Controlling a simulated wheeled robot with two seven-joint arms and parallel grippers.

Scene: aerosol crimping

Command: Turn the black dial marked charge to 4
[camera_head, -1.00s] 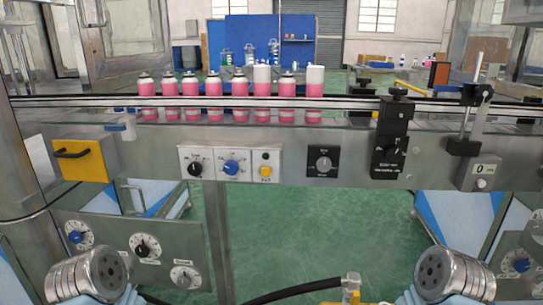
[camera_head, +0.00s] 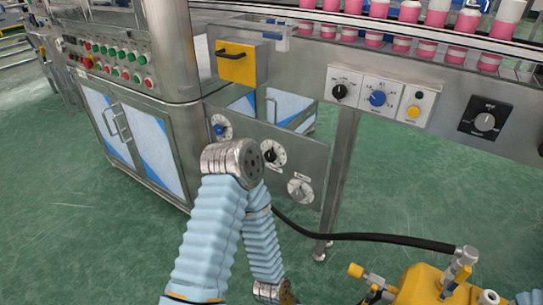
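A black dial (camera_head: 270,155) on a white round scale sits in the middle of the lower panel, between a blue dial (camera_head: 219,129) and a grey dial (camera_head: 298,193). Another black dial (camera_head: 340,91) is on the upper white panel, left of a second blue dial (camera_head: 377,98). The labels and settings are too small to read, so I cannot tell which black dial is marked charge. My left arm's blue-sleeved links and metal joint stand just in front of the lower panel, covering part of its left side. Neither gripper's fingers are in view.
A yellow box with a black handle (camera_head: 236,63) juts from the machine at upper left. A black hose (camera_head: 370,238) runs right to yellow equipment (camera_head: 425,287) at lower right. A cabinet with several buttons (camera_head: 120,66) stands left. Pink cans line the conveyor.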

